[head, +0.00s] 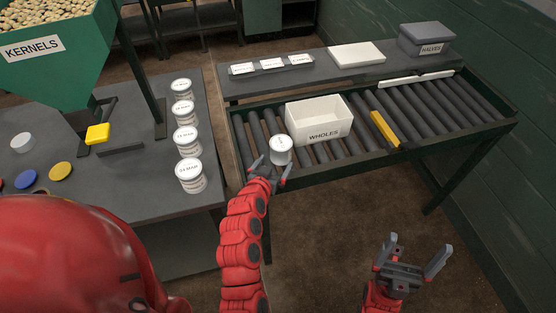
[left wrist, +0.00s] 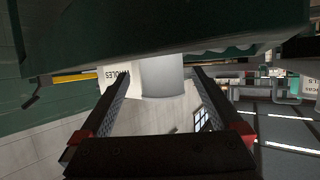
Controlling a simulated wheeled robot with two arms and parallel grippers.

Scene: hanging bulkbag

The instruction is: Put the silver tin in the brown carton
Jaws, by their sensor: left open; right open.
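A light grey-white tin (head: 281,150) with a white lid is upright at the front left of the roller conveyor; the rollers seem to bear it. My left gripper (head: 269,169) is open at the tin's near side. In the left wrist view the tin (left wrist: 162,76) shows between and beyond the fingertips of the left gripper (left wrist: 158,80); contact cannot be told. No brown carton shows; an open cream-white carton labelled WHOLES (head: 323,132) stands on the rollers just behind and right of the tin. My right gripper (head: 411,258) is open and empty, low in front of the conveyor.
A yellow bar (head: 384,129) lies across the conveyor right of the carton. A grey box labelled HALVES (head: 427,39) and a white slab (head: 356,55) are on the back shelf. Several white-lidded tins (head: 190,175) line the left table's edge.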

